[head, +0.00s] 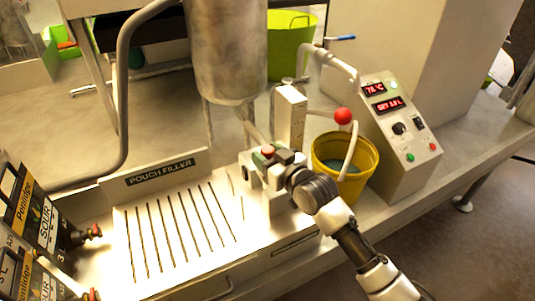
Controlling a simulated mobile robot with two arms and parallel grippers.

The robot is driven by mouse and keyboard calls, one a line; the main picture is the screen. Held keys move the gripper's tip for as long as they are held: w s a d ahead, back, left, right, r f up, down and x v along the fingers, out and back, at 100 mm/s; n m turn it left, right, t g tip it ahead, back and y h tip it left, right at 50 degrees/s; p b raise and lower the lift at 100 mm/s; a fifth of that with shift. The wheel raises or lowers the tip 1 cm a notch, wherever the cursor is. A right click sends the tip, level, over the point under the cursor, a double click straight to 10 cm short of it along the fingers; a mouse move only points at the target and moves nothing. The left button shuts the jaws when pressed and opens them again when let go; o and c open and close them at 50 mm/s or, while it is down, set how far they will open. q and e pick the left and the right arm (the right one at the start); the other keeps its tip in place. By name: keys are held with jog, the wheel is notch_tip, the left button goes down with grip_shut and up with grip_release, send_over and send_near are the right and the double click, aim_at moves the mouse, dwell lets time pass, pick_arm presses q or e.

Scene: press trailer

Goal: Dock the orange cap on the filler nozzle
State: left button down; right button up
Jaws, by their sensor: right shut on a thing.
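My right gripper (266,163) is in the middle of the head view, over the right end of the slotted tray of the pouch filler. It is shut on a small orange-red piece, which looks like the orange cap (268,150); the fingers hide most of it. The steel tank (226,50) of the filler hangs just behind and above. A short pipe (254,130) slopes from its underside down behind my gripper. The filler nozzle's tip is hidden or too small to make out, so I cannot tell whether the cap touches it. My left gripper is out of view.
A white upright block (290,115) stands close behind my right gripper. A yellow bucket (372,160), a red-knobbed lever (343,116) and a control box (400,130) are to the right. Dark cartons (40,215) with red taps stand at left. The slotted tray (185,235) is clear.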

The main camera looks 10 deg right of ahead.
jog(key=shift+f, duration=0.2)
jog(key=o, duration=0.7)
jog(key=shift+p+v, duration=0.55)
jog(key=shift+v, duration=0.3)
jog(key=shift+p+v, duration=1.05)
jog(key=shift+v, duration=1)
jog(key=p+v, duration=0.2)
jog(key=v, duration=0.3)
jog(key=shift+s, duration=0.1)
jog(key=shift+f, duration=0.1)
